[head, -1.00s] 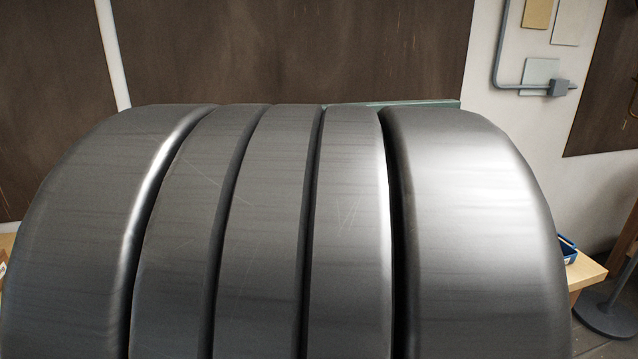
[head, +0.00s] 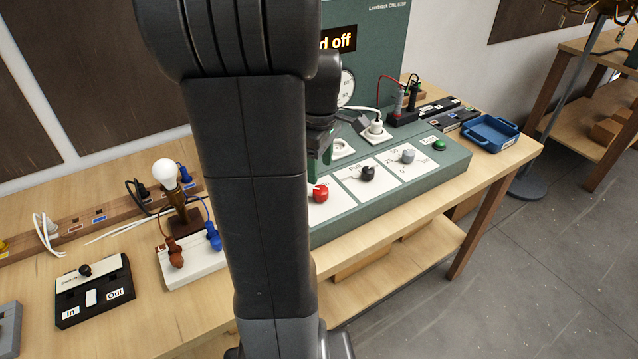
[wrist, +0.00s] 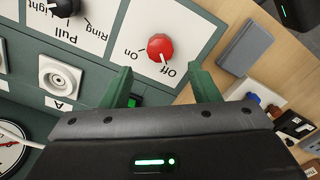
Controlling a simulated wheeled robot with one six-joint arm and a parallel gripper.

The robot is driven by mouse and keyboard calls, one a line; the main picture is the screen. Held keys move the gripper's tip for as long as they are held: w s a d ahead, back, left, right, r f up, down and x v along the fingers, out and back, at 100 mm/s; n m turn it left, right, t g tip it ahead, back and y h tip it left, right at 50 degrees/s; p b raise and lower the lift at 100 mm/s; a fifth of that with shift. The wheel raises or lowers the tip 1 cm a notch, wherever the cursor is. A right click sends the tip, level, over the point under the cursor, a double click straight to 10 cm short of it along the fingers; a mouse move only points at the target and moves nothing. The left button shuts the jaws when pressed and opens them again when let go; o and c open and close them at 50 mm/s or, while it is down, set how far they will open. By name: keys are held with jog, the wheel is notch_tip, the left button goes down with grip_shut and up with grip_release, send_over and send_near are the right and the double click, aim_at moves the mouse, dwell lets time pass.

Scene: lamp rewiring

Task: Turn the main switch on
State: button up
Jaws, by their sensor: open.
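The main switch is a red knob (head: 320,193) on a white plate of the green console (head: 440,170). In the wrist view the knob (wrist: 160,46) lies beyond my fingertips, between "On" and "Off" labels. Its white mark seems to point toward "Off". My gripper (wrist: 160,76) is open, its two green fingers apart with nothing between them. In the head view my gripper (head: 320,160) is just above the knob, partly hidden behind my dark arm. The console's display (head: 338,40) is partly covered; "d off" shows.
A black knob (head: 367,173) and a grey knob (head: 407,156) sit right of the red one. A white socket with a plug (head: 375,130) stands behind them. A lamp with a white bulb (head: 166,172) stands left on the bench. A blue tray (head: 490,133) is at the right.

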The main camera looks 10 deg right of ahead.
aim_at(320, 189)
notch_tip(320, 189, down, 6)
jog(key=shift+f, duration=0.25)
jog(key=c, duration=1)
